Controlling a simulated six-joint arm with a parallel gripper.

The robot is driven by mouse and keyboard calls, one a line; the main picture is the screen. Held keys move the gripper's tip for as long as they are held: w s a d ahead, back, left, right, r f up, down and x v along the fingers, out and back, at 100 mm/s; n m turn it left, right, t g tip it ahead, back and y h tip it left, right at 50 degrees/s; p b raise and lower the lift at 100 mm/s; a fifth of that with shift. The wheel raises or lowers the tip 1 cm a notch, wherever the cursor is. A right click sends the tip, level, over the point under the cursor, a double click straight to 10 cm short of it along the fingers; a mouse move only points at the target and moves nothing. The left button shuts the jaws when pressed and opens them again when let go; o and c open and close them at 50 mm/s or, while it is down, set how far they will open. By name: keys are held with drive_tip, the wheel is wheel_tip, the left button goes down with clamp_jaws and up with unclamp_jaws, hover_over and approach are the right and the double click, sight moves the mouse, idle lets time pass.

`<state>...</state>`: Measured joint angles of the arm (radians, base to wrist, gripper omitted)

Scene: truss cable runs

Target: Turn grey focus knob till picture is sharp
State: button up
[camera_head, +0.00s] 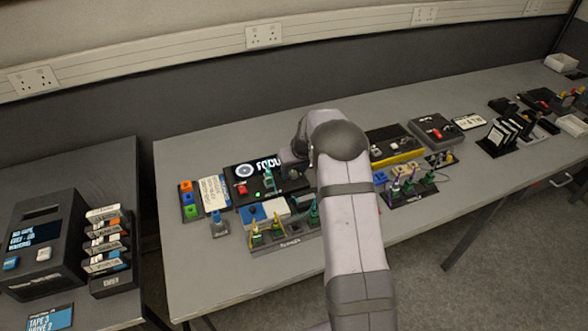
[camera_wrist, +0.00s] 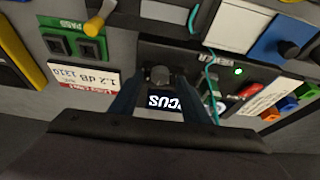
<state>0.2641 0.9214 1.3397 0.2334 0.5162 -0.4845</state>
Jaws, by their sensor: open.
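The black focus unit (camera_head: 232,188) sits on the bench, left of and partly behind my arm in the head view. Its screen (camera_head: 262,168) shows a ring and white lettering. In the wrist view, the letters "OCUS" on the screen (camera_wrist: 174,101) are upside down and legible; fine sharpness is too small to judge. The grey knob (camera_wrist: 160,75) appears between the fingertips of my open gripper (camera_wrist: 160,82). I cannot tell whether either finger touches it. In the head view my arm hides the knob and most of the gripper.
On the unit are a red switch (camera_wrist: 251,90), a green light (camera_wrist: 238,71) and a thin teal cable (camera_wrist: 207,76). A rack of coloured connectors (camera_head: 268,240) stands in front. Coloured blocks (camera_head: 187,198) lie to the left. A yellow-edged box (camera_head: 398,155) stands to the right.

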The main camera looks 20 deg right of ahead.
drive_tip(key=shift+w+f, duration=0.2)
drive_tip(key=shift+f, duration=0.25)
drive_tip(key=shift+c, duration=0.6)
drive_tip(key=c, duration=0.9)
